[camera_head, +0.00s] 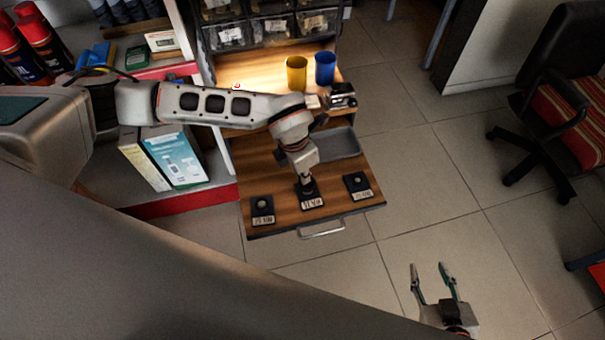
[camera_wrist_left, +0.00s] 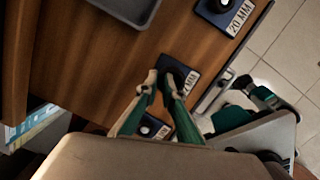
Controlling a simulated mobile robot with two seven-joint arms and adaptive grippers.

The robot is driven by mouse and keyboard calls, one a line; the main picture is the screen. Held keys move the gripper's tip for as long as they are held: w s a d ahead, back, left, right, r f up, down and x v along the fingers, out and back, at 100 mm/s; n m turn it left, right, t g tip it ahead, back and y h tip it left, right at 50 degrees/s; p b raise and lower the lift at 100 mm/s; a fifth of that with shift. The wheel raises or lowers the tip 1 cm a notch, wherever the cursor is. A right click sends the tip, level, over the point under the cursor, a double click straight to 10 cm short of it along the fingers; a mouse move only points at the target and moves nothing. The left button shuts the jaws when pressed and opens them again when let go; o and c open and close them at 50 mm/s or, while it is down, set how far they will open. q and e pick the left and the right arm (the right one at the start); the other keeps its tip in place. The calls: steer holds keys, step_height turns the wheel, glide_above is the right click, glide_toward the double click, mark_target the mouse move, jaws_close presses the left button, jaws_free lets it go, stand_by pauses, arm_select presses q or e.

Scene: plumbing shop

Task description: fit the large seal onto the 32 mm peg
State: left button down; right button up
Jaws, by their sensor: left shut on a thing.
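Three dark peg bases with white labels sit on the pulled-out wooden drawer board: the left base (camera_head: 262,212), the middle base (camera_head: 312,199) and the right base (camera_head: 358,188). The right one reads 20 MM in the left wrist view (camera_wrist_left: 222,10); the middle label is partly covered and its number is unclear. My left gripper (camera_head: 307,182) points down at the middle base, directly over its peg. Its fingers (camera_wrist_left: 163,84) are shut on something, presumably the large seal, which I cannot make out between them. The middle peg is hidden. My right gripper (camera_head: 434,272) is open and empty, away over the floor.
A grey tray (camera_head: 342,143) lies behind the right base. A yellow cup (camera_head: 297,73), a blue cup (camera_head: 325,68) and a small orange-white ring (camera_head: 236,86) are on the worktop behind. Shelves with boxes (camera_head: 175,158) stand left.

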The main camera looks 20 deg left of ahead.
steer(key=shift+w+a+r, duration=0.15)
steer(key=shift+w+r, duration=0.05)
steer(key=shift+w, duration=0.1)
steer(key=shift+w+r, duration=0.2)
steer(key=shift+r, duration=0.05)
steer(key=shift+r, duration=0.2)
stand_by(0.3)
steer(key=shift+s, duration=0.1)
steer(key=shift+s+f, duration=0.2)
arm_select(q)
steer(key=shift+r+p, duration=0.1)
steer(key=shift+p, duration=0.25)
arm_select(e)
steer(key=shift+w+r, duration=0.3)
steer(key=shift+r, duration=0.05)
arm_select(q)
steer(key=shift+r, duration=0.1)
arm_select(e)
steer(key=shift+r, duration=0.1)
